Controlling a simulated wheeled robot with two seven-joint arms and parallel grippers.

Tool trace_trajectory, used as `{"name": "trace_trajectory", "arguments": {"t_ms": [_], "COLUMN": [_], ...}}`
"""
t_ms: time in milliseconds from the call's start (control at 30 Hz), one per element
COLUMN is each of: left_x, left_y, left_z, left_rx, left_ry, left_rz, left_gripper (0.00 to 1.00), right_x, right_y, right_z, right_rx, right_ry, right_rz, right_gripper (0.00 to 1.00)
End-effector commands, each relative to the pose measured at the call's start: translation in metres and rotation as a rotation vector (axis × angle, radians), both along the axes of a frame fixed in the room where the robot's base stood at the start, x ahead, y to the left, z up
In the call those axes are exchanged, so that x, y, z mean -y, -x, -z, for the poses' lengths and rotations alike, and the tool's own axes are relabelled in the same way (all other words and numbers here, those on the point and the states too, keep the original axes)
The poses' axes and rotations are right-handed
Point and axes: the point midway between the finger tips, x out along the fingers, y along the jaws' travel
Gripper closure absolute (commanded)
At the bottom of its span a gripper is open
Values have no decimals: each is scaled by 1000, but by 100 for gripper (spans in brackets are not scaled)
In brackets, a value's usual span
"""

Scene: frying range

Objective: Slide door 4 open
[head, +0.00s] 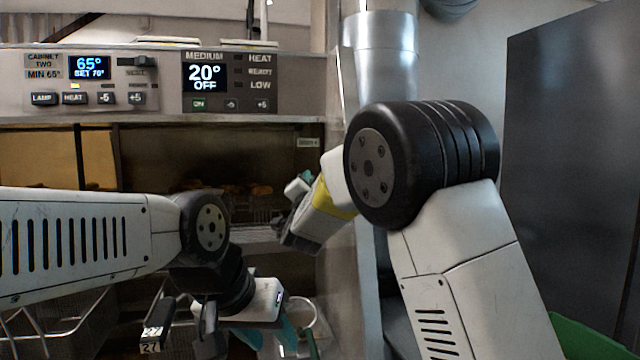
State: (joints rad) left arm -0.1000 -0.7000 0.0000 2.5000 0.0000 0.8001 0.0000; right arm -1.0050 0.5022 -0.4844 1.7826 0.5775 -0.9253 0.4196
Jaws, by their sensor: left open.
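A heated cabinet with sliding glass fronts stands ahead. Its right dark glass panel (150,155) has a small label (307,142) at its upper right, too small to read, so I cannot tell whether this is door 4. Food shows dimly behind the glass. My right gripper (284,212) is in front of the panel's right part, near the cabinet's right side post. Its fingers are partly hidden, and I cannot tell whether it touches the panel. My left gripper (212,335) is open, low in front of the cabinet, below the glass.
Control panels with lit displays (205,77) run above the glass. Wire baskets (50,325) and a handle tagged 27 (152,338) are at the lower left, close to my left gripper. A metal duct (380,55) and a dark tall panel (570,160) stand right. A green bin (585,338) is lower right.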

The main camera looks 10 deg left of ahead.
Motion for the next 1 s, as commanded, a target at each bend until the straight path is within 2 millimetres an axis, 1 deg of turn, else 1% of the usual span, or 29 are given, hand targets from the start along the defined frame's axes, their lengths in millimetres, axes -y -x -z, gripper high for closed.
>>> {"name": "trace_trajectory", "arguments": {"t_ms": [33, 67, 1000], "left_x": [0, 0, 0], "left_y": [0, 0, 0], "left_z": [0, 0, 0], "left_rx": [0, 0, 0], "left_ry": [0, 0, 0], "left_rz": [0, 0, 0], "left_gripper": [57, 57, 57], "right_x": [0, 0, 0], "right_y": [0, 0, 0], "right_z": [0, 0, 1], "right_rx": [-1, 0, -1], "right_ry": [0, 0, 0], "right_rz": [1, 0, 0], "right_gripper": [95, 100, 100]}}
